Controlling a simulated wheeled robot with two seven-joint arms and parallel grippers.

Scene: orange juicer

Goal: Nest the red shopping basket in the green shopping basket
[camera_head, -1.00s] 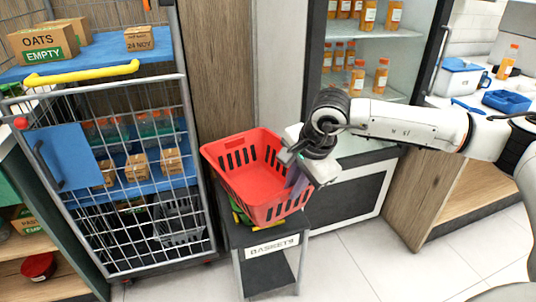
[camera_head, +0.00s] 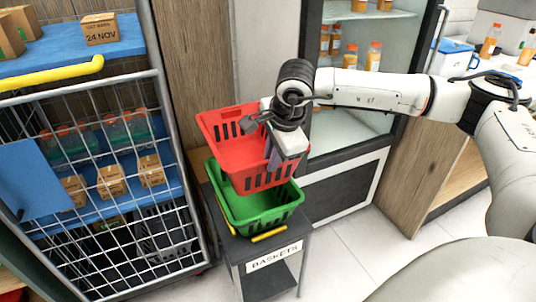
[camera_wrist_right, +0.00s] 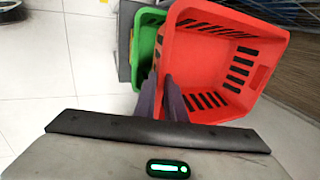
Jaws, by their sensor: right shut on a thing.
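The red shopping basket (camera_head: 228,150) hangs from my right gripper (camera_head: 274,152), which is shut on its right-hand wall. It is open side up and slightly tilted. The green shopping basket (camera_head: 262,216) stands upright below it on a small grey stand (camera_head: 235,247) labelled BASKETS. The red basket hides the green basket's back part; I cannot tell whether its bottom is inside the green rim. In the right wrist view, the right fingers (camera_wrist_right: 163,98) straddle the red wall (camera_wrist_right: 174,62), with the green basket (camera_wrist_right: 148,46) to the left. My left gripper is not in view.
A wire cage trolley (camera_head: 110,170) with blue shelves and boxes stands close on the left. A glass-door fridge (camera_head: 345,150) with bottles stands behind on the right. Open tiled floor (camera_head: 350,255) lies right of the stand.

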